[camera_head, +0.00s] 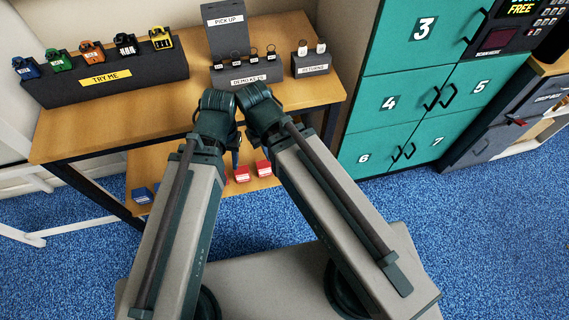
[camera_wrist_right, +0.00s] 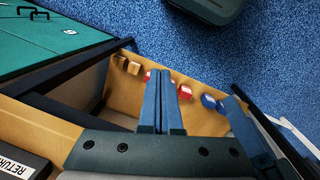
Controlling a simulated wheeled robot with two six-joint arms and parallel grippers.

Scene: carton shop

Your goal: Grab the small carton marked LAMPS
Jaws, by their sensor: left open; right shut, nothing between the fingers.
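Small cartons stand on the lower shelf of the wooden table. In the head view, a red carton (camera_head: 264,168), another red carton (camera_head: 242,174) and a blue carton (camera_head: 142,195) show past my arms. The right wrist view shows red (camera_wrist_right: 185,92), blue (camera_wrist_right: 208,101) and brown (camera_wrist_right: 134,68) cartons on that shelf. Their lettering is too small to read, so I cannot tell which is marked LAMPS. My left gripper (camera_head: 236,157) is open, mostly hidden between the arms, above the shelf. My right gripper (camera_wrist_right: 161,74) is shut and empty, its fingers partly covering the carton row.
The tabletop (camera_head: 100,127) above the shelf holds a TRY ME padlock stand (camera_head: 150,80), a PICK UP block (camera_head: 227,30) and a RETURNS block (camera_head: 311,62). Green lockers (camera_head: 390,95) stand to the right. Table legs flank the shelf; blue carpet (camera_head: 70,265) lies clear in front.

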